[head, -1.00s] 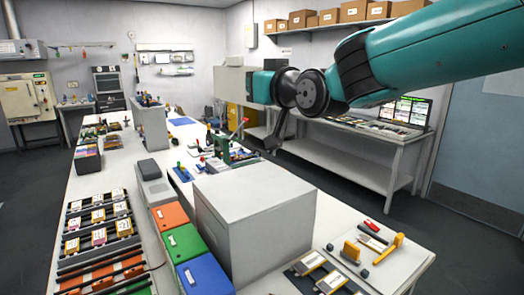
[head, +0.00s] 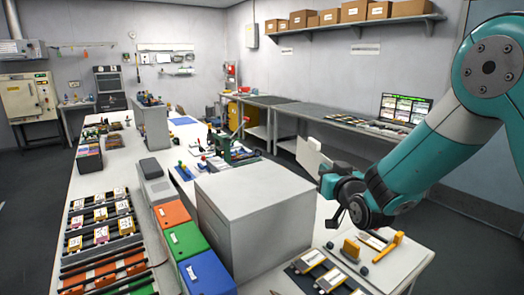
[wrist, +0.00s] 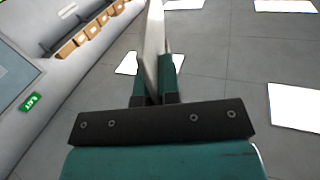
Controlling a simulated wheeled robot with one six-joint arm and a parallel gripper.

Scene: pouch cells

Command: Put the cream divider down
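The cream divider (head: 309,157) is a thin, pale flat panel. It stands out from the end of my gripper (head: 323,175), in the air beyond the right edge of the big grey box in the head view. In the wrist view the divider (wrist: 153,45) shows nearly edge-on between the two teal fingers of my gripper (wrist: 157,77). The fingers are shut on it. Its lower part is hidden between the fingers.
The big grey box (head: 255,190) stands on the white bench beside orange, green and blue bins (head: 205,275). A yellow-handled tool (head: 388,247) and small parts lie below my arm. A side bench with a laptop (head: 405,109) is behind. The wrist view faces ceiling lights (wrist: 298,108).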

